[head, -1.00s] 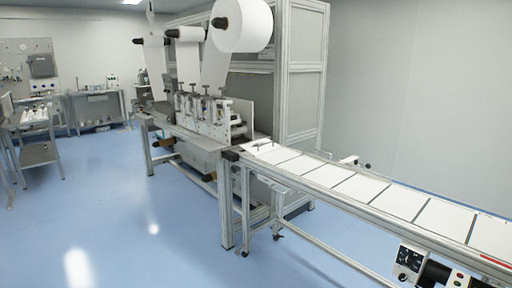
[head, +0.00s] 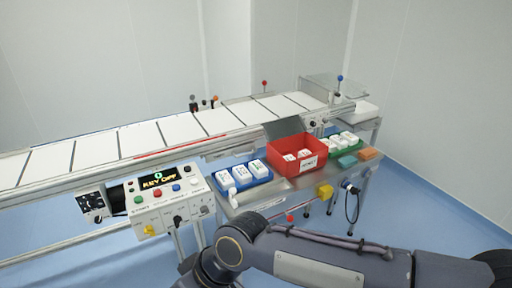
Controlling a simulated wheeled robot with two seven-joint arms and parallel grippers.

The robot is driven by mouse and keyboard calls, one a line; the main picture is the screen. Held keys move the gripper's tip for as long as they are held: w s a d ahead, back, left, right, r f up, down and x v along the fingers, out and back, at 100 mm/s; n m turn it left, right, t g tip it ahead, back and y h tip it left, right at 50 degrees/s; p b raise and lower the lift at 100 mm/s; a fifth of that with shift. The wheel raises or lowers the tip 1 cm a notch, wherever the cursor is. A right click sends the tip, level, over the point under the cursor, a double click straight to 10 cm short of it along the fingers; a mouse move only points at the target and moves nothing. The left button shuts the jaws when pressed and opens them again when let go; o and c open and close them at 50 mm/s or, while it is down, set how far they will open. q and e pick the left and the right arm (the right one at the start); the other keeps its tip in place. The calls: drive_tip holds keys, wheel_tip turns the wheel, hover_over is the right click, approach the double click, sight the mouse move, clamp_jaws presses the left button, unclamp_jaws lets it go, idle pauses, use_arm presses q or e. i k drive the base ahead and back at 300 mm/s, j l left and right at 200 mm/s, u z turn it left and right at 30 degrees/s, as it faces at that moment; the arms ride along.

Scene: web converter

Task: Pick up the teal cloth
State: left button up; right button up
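The teal cloth (head: 347,161) looks like a small flat square lying on the metal side table (head: 300,182), near its front edge. It sits between the red bin and an orange piece, and it looks uncovered. My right arm crosses the bottom of the head view from the right, in front of the table and well short of the cloth. Its gripper is out of the picture. My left gripper is also out of the picture.
A red bin (head: 313,168) with white packs stands left of the cloth. An orange piece (head: 370,154) lies right of it, and a green tray (head: 327,148) behind it. A blue tray (head: 262,181), control box (head: 158,216) and conveyor (head: 181,128) are further left. A yellow box (head: 324,191) hangs at the table front.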

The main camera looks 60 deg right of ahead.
sight(350, 161)
drive_tip(key=z, duration=2.85)
drive_tip(key=i+l+z, duration=0.1)
drive_tip(key=i+z, duration=0.15)
drive_tip(key=i, duration=1.05)
drive_tip(key=i+j+z, duration=0.25)
drive_tip(key=i, duration=1)
drive_tip(key=l, duration=0.1)
